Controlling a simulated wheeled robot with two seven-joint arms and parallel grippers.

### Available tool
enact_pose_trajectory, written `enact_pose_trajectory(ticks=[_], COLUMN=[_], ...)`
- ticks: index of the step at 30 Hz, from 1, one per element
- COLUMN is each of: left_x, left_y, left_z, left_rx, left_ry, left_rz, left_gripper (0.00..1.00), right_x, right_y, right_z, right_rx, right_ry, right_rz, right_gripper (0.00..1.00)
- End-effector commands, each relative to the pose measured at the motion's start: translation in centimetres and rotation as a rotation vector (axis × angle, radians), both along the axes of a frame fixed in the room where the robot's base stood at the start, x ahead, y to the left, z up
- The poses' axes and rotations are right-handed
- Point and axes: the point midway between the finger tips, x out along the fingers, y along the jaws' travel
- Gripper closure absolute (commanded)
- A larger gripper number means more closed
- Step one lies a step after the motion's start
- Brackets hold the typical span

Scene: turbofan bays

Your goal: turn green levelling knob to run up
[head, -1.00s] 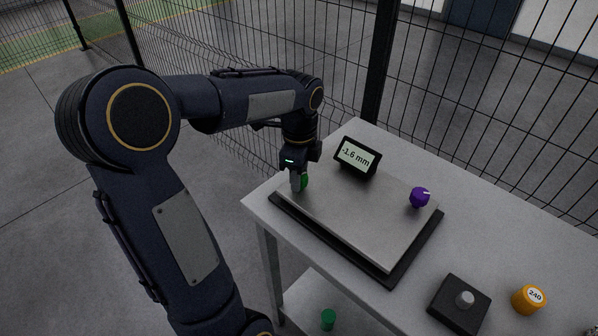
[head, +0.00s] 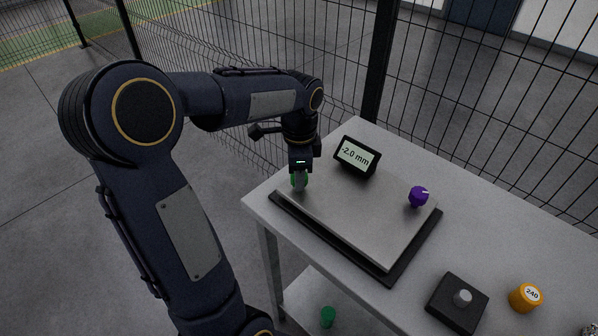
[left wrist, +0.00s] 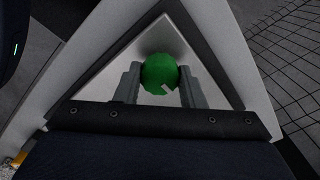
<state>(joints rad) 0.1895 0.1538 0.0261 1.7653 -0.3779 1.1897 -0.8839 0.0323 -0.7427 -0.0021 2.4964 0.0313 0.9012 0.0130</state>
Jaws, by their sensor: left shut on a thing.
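The green levelling knob (left wrist: 159,73) sits at the left corner of the grey levelling plate (head: 350,220). In the left wrist view it shows between my two fingers, with a pale mark on its lower right side. My left gripper (head: 299,184) is shut on this knob from above and hides part of it in the head view; its fingers also show in the left wrist view (left wrist: 159,82). A black display (head: 357,156) behind the plate reads -2.0 mm. A purple knob (head: 418,196) sits at the plate's right corner. My right gripper is not in view.
On the table (head: 500,235), a black block with a grey peg (head: 457,303) and an orange cylinder marked 240 (head: 525,297) stand at the right front. A green cylinder (head: 328,317) is on the lower shelf. A wire fence (head: 470,110) stands behind.

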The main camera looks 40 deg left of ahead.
Motion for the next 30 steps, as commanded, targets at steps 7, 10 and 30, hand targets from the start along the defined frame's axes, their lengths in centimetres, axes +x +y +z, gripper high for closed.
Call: enact_pose_trajectory(ticks=[7,10,30], left_x=[0.1,0.0,0.1], left_y=[0.0,0.0,0.0], left_z=[0.1,0.0,5.9], left_rx=[0.0,-0.001,0.0], left_ry=[-0.003,-0.002,-0.006], left_rz=[0.003,0.002,0.002], left_gripper=[0.54,0.42,0.42], right_x=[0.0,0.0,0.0], right_y=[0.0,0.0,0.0], right_z=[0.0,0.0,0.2], right_rx=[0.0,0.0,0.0], right_ry=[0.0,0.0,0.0], right_rz=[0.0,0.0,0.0], right_gripper=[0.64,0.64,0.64])
